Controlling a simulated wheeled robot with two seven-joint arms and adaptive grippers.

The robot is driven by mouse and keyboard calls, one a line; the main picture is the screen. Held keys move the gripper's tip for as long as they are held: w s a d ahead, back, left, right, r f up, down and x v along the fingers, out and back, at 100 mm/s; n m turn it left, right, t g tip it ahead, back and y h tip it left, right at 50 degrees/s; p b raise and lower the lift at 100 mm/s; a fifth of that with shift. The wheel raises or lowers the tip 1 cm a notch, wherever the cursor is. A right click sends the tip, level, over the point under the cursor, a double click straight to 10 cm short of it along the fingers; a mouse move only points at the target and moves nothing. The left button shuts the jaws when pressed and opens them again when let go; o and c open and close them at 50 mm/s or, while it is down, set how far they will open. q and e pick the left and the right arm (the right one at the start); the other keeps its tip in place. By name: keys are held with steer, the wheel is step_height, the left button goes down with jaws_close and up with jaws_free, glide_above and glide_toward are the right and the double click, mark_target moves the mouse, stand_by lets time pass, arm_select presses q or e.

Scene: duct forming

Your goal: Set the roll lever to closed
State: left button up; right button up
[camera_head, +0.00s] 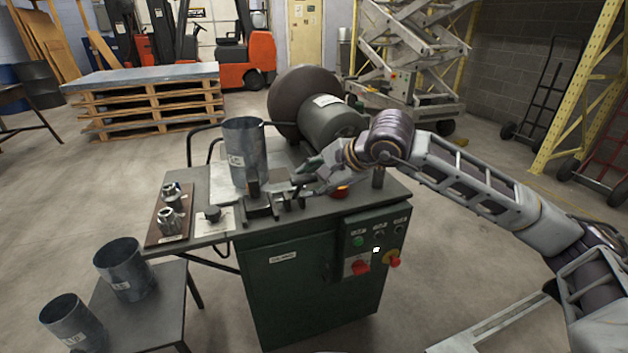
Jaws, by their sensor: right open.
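The green forming machine (285,285) stands in the middle of the head view. A grey metal duct cylinder (244,150) stands upright at the rolls on its top. A short dark handle (301,179), which looks like the roll lever, sits right of the dark roll bracket (258,208). My right gripper (309,177) reaches in from the right and is open at this handle. I cannot tell whether its fingers touch the handle. The fingers partly hide it, so its setting is unclear. My left gripper is out of view.
A brown board (170,215) with metal fittings and a black knob (212,213) lie left on the machine top. The front panel (375,245) carries buttons and red knobs. Two duct cylinders stand on a low table (140,318) at lower left. A large grey drum (325,122) is behind.

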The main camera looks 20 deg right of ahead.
steer(key=shift+r, duration=0.1)
steer(key=shift+r, duration=4.9)
steer(key=shift+f, duration=0.1)
